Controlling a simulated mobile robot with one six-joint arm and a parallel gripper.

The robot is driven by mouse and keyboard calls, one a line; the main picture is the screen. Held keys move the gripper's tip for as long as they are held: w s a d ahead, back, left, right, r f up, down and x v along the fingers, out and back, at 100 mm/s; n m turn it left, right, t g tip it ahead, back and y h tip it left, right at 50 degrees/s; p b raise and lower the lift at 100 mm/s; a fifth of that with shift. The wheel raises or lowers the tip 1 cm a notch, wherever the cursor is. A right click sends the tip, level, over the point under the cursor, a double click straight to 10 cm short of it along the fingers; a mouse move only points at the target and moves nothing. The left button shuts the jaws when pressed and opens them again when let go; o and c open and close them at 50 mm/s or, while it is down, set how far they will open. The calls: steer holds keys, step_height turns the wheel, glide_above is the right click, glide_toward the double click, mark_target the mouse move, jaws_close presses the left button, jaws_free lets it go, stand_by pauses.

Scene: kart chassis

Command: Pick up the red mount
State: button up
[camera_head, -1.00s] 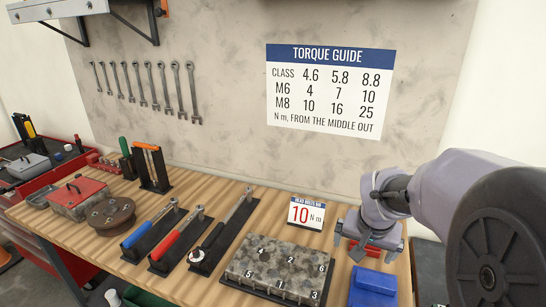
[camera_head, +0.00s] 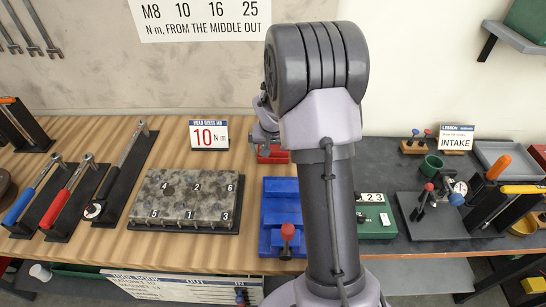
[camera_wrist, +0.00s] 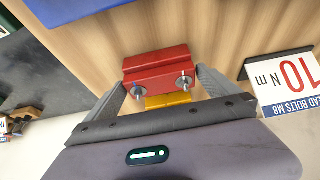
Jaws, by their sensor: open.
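The red mount (camera_wrist: 157,68) is a stepped red block with two metal bolts standing on it. In the wrist view it lies on the wooden bench between and just beyond my fingertips. A yellow piece (camera_wrist: 168,100) shows at its near side, partly hidden by my gripper. In the head view the mount (camera_head: 273,155) shows as a small red strip, mostly hidden behind my arm. My gripper (camera_wrist: 160,80) is open and empty, one finger toward each side of the mount. Whether a finger touches it cannot be told.
A blue fixture (camera_head: 281,217) with a red knob stands in front of the mount. The torque card (camera_head: 209,135) stands close to the left, showing 10 N m. A numbered stone-patterned block (camera_head: 185,200) lies further left. A dark bench (camera_head: 400,240) with tools adjoins on the right.

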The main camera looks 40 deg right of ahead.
steer(key=shift+x, duration=1)
steer(key=shift+r, duration=0.15)
